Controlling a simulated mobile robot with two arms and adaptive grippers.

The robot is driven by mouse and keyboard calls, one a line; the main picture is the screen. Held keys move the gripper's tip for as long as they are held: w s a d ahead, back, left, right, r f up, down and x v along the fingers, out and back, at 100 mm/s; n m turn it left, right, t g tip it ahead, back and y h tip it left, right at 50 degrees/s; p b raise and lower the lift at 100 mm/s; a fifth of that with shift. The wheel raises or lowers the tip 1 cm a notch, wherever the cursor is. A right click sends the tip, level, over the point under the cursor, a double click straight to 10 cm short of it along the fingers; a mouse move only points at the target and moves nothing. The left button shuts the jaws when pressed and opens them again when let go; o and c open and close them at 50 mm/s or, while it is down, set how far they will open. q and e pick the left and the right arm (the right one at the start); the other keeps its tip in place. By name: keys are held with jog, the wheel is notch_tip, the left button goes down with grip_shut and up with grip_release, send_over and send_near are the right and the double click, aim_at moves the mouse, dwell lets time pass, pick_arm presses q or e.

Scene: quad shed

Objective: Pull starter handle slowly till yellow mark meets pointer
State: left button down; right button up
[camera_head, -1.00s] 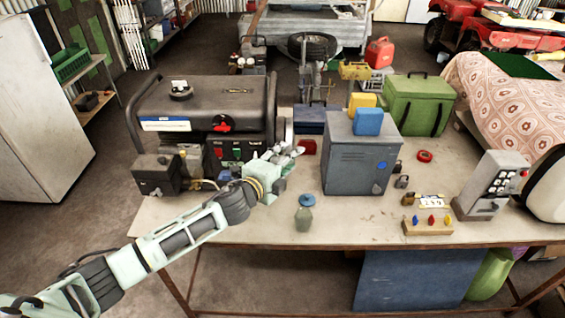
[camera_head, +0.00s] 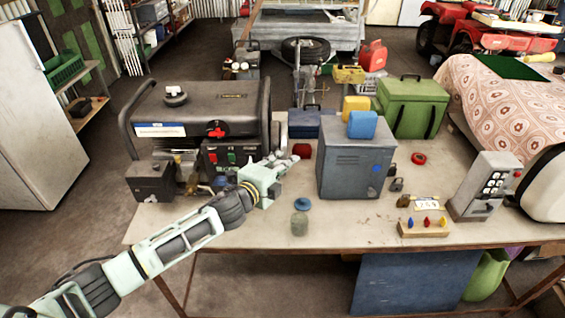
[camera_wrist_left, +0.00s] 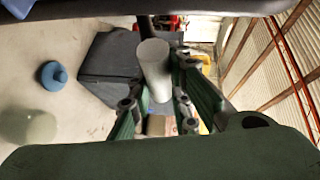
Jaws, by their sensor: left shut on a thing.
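The black generator (camera_head: 200,108) stands at the left of the bench. My left gripper (camera_head: 284,163) is just right of its front panel, fingers pointing right and away from me. In the left wrist view the gripper (camera_wrist_left: 155,105) is shut on a pale grey cylinder (camera_wrist_left: 153,66), which sits between the green fingers. I cannot tell from its shape whether this is the starter handle. No cord, yellow mark or pointer can be made out. My right gripper is not in view.
A grey-blue metal cabinet (camera_head: 352,165) stands close right of the gripper. A blue round piece (camera_head: 302,204) and a pale jar (camera_head: 299,226) are in front of it. A red object (camera_head: 302,150) lies behind. The bench front (camera_head: 340,228) is mostly clear.

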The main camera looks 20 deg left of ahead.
pick_arm(q)
jog(key=shift+s, duration=0.2)
jog(key=s+d+r+p, duration=0.2)
jog(key=s+p, duration=0.1)
jog(key=s, duration=0.4)
jog(key=s+d+r+p, duration=0.2)
jog(key=s+r+p, duration=0.1)
jog(key=s, duration=0.5)
jog(key=shift+d+p, duration=0.25)
jog(key=shift+p, duration=0.35)
dwell(2.8)
jog(key=shift+s+d+r, duration=0.1)
jog(key=shift+s+r, duration=0.05)
jog(key=shift+s, duration=0.2)
dwell(0.4)
